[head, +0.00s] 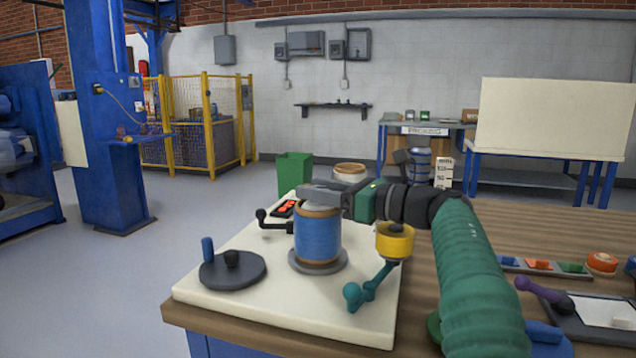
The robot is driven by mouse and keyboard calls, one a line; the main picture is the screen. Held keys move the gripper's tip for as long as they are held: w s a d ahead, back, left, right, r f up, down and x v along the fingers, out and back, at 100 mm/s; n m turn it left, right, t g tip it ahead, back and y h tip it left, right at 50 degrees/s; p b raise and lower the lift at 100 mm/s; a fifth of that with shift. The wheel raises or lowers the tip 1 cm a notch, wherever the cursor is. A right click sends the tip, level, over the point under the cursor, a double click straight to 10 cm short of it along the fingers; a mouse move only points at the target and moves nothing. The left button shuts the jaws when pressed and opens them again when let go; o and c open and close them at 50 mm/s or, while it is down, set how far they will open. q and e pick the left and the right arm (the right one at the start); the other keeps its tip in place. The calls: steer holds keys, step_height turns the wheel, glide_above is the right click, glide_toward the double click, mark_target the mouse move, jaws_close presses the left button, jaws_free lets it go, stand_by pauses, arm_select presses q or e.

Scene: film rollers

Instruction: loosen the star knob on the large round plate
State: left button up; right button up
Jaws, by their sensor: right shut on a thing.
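A large dark round plate (222,273) lies on the left of the cream board. A black knob (232,259) stands near its middle, and a blue upright handle (207,249) near its edge. The knob's star shape is too small to make out. My right gripper (322,194) is to the right of and above this plate, apart from it. It is shut at the top of a blue roll (317,234) with brown ends, which stands upright on a grey round base (318,262). The fingers hide the exact contact. My left gripper is out of view.
The cream board (270,311) sits on a wooden table (455,262). A black crank (270,222) stands behind the round plate. A yellow cylinder (395,241) and teal lever (366,289) are under my right arm. Coloured small parts lie at the right. The board's front is clear.

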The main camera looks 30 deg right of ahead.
steer(key=shift+f+n+y, duration=0.15)
steer(key=shift+n+y, duration=0.15)
steer(key=shift+y, duration=0.1)
steer(key=o, duration=1.4)
steer(key=shift+w, duration=0.2)
steer(key=shift+c, duration=0.2)
steer(key=shift+s, duration=0.15)
steer(key=shift+s+d+p, duration=0.3)
steer(key=p+v, duration=0.3)
steer(key=v, duration=1.1)
steer(key=shift+s+d+r+p, duration=0.2)
steer(key=shift+s+d+p, duration=0.1)
steer(key=shift+p, duration=0.05)
steer(key=shift+s+d+f, duration=0.15)
steer(key=shift+s+d, duration=0.1)
steer(key=shift+s, duration=0.25)
